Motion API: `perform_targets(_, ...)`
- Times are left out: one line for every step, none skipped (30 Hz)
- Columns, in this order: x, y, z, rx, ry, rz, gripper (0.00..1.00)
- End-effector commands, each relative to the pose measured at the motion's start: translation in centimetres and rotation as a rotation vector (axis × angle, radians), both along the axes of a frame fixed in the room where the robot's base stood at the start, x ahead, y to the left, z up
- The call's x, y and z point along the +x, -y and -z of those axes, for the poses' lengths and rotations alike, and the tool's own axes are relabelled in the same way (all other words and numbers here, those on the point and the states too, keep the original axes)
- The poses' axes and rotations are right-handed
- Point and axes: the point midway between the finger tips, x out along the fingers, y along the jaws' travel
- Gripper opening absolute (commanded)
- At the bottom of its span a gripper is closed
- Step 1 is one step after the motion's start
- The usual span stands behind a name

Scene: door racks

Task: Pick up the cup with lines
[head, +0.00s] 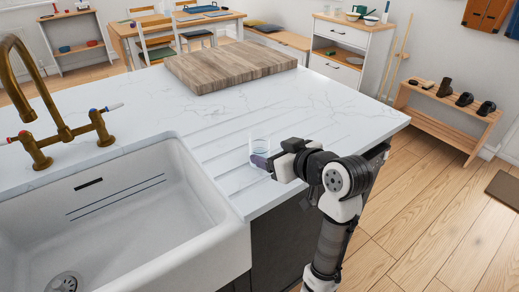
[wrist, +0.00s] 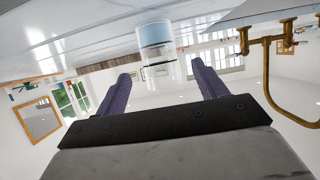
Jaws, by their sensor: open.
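The cup (head: 260,145) is a small clear glass standing on the white counter beside the sink's draining grooves. In the wrist view, which is upside down, the cup (wrist: 156,48) is see-through with a pale blue band near its base. In the wrist view my gripper (wrist: 162,74) is open, with one purple finger on either side of the cup and a visible gap to each.
A wooden cutting board (head: 230,66) lies farther back on the counter (head: 330,110). The white sink (head: 120,215) and brass faucet (head: 65,130) are to the left. The counter around the cup is clear. A wooden shoe bench (head: 445,118) stands beyond the counter's right edge.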

Motion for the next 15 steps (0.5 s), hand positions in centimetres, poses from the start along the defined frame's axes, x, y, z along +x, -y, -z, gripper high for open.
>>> perform_targets(0.5,-0.4,0.2,0.0,-0.001,-0.002,0.71)
perform_targets(0.7,-0.6,0.4,0.0,-0.001,-0.001,0.71)
perform_targets(1.0,-0.8,0.5,0.0,0.0,-0.001,0.71)
perform_targets(1.1,-0.9,0.6,0.0,0.0,-0.001,0.71)
perform_targets(1.2,-0.9,0.6,0.0,0.0,-0.001,0.71)
perform_targets(1.3,-1.0,0.7,0.0,-0.001,-0.001,0.71)
perform_targets(1.5,-1.1,0.9,0.0,-0.002,-0.001,0.71)
perform_targets(1.7,-1.3,1.0,0.0,-0.002,-0.001,0.71)
perform_targets(2.0,-1.5,1.3,0.0,-0.002,-0.001,0.71)
perform_targets(2.3,-1.7,1.6,0.001,-0.003,-0.002,0.71)
perform_targets(2.6,-2.0,1.8,0.001,-0.005,-0.002,0.71)
perform_targets(3.1,-2.2,2.2,0.001,-0.005,-0.001,0.71)
perform_targets(3.4,-2.4,2.5,0.001,-0.003,-0.001,0.71)
perform_targets(3.7,-2.7,2.7,0.0,-0.003,-0.001,0.71)
perform_targets(4.1,-3.0,2.9,0.0,-0.003,-0.001,0.71)
